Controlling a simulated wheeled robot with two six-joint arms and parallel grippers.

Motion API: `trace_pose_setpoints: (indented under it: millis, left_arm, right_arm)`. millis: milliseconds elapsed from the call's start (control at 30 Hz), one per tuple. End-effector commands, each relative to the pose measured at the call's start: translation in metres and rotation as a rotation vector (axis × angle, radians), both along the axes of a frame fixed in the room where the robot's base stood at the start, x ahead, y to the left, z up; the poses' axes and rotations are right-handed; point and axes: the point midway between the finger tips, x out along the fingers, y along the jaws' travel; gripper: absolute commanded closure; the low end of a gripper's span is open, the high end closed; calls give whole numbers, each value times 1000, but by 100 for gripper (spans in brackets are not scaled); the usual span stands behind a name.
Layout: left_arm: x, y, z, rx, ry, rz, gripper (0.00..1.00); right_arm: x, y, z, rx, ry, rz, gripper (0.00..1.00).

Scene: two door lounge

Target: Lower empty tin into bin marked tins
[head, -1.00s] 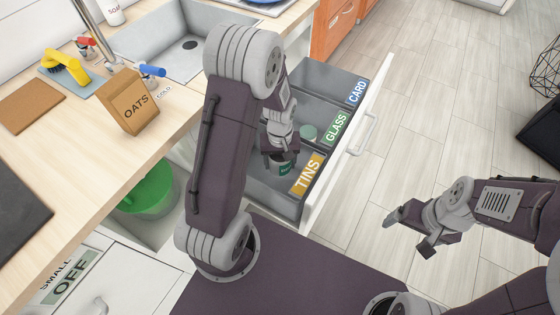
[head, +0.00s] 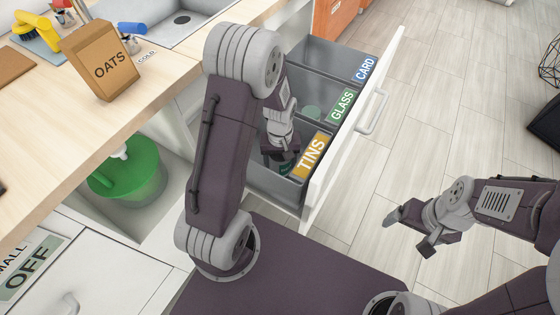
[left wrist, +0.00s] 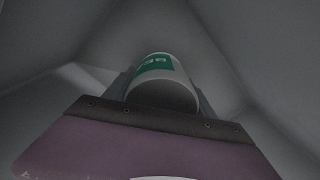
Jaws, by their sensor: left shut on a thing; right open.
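The bin marked TINS (head: 272,184) is the nearest one in the open drawer. The gripper and tin are down inside this bin, between grey walls. My left arm hides part of the bin, and I cannot tell whether the tin touches its floor. My right gripper (head: 410,233) is open and empty above the floor.
The GLASS bin (head: 340,106), with a pale green thing inside, and the CARD bin (head: 364,69) are farther back in the drawer. The drawer front (head: 352,125) stands to their right. The OATS box (head: 101,60) stands on the counter.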

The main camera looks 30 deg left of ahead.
Motion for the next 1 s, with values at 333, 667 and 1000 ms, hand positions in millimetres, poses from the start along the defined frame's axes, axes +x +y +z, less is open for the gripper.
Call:
trace_pose_setpoints:
  millis: [333,667,1000]
  left_arm:
    - [0,0,0,0,0,0,11]
    - [1,0,52,0,-4,0,11]
    - [0,0,92,0,-1,0,11]
  right_arm:
    - [0,0,0,0,0,0,14]
    - [0,0,30,0,0,0,14]
    - [0,0,47,0,0,0,14]
